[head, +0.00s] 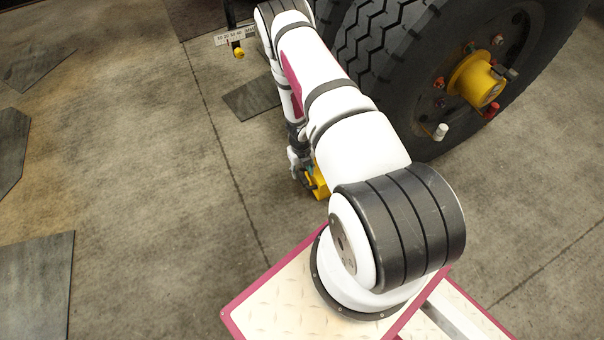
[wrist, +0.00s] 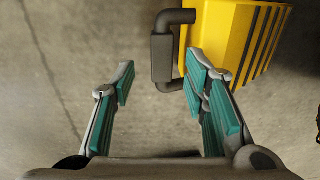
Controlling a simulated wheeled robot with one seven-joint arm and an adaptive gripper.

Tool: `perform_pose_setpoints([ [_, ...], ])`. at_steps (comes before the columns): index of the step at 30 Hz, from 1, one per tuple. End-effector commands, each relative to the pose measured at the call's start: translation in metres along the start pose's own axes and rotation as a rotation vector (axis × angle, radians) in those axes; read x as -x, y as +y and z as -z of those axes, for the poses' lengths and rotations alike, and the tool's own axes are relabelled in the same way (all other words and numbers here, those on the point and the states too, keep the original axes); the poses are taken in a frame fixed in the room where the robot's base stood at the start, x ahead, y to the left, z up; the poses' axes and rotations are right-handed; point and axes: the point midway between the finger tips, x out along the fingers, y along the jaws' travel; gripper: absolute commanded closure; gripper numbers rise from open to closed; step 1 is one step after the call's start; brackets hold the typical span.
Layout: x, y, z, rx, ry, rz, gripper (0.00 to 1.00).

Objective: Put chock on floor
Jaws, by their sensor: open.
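The yellow chock (wrist: 225,35) with black stripes shows at the upper right of the wrist view, its dark handle (wrist: 163,58) facing left. In the head view the chock (head: 320,184) is partly hidden behind my arm, low beside the big tyre. It appears to rest on the floor (head: 130,170), though its underside is hidden. My gripper (wrist: 159,75) is open, with its teal-padded fingers apart. The handle is just ahead of the gap, nearer the right finger, which overlaps its lower end in the picture. I cannot tell whether they touch. In the head view my gripper (head: 303,176) is left of the chock.
A large black tyre (head: 385,50) with a yellow hub (head: 475,80) stands at the upper right, close to my arm. A dark plate (head: 252,98) lies on the floor near it, and several more lie at the left. The floor left of my gripper is clear.

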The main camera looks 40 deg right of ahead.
Motion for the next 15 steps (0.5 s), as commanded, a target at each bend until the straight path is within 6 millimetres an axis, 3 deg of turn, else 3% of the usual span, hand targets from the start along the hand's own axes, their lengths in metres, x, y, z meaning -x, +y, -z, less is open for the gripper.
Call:
perform_pose_setpoints([
  [1, 0.015, 0.0, 0.0, 0.0, 0.0, 0.0, 0.59],
  [6, 0.044, 0.0, -0.001, 0.001, -0.001, 0.001, 0.59],
  [15, 0.074, 0.005, -0.007, 0.033, -0.012, -0.013, 0.59],
])
